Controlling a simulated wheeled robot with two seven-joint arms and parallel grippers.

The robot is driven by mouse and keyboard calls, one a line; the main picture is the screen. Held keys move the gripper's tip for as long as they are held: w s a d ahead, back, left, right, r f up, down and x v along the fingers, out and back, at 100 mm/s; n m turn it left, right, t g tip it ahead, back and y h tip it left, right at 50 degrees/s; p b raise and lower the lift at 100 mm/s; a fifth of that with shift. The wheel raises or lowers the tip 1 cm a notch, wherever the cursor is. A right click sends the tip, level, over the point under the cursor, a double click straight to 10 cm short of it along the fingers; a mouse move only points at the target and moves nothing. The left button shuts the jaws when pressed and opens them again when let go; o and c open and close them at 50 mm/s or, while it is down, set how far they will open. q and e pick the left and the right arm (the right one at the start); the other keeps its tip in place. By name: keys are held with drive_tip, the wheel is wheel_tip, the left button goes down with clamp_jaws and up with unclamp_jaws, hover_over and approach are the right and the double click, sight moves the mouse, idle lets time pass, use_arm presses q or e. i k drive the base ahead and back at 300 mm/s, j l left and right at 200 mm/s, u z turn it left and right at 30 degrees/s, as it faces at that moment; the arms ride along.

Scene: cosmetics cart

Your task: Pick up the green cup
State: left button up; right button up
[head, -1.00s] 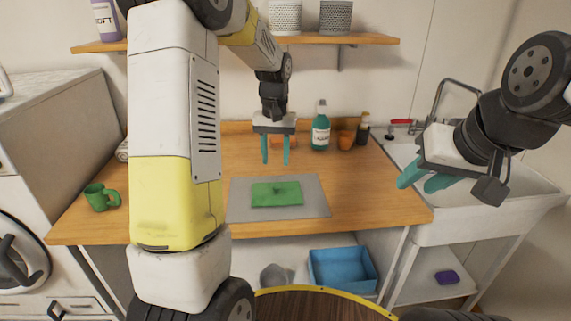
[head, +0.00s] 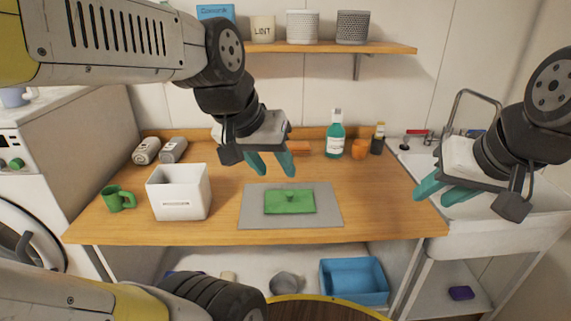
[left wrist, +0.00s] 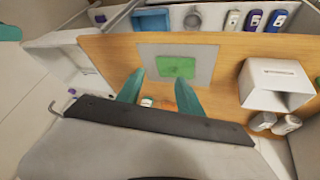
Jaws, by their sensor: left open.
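The green cup (head: 118,199) stands at the left end of the wooden table (head: 350,210), its handle toward the right. My left gripper (head: 271,166) is open and empty above the middle of the table, well to the right of the cup and behind the green cloth. Its teal fingers also show in the left wrist view (left wrist: 160,90). My right gripper (head: 446,194) hangs over the sink side at the right; its teal fingers look apart and empty.
A white box (head: 180,194) stands just right of the cup. A green cloth (head: 289,201) lies on a grey mat (head: 256,220). A teal bottle (head: 334,136) and an orange cup (head: 359,149) stand at the back. A shelf (head: 385,48) hangs above; a sink (head: 430,157) is at right.

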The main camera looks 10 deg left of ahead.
sight(121, 200)
drive_tip(key=u, duration=1.95)
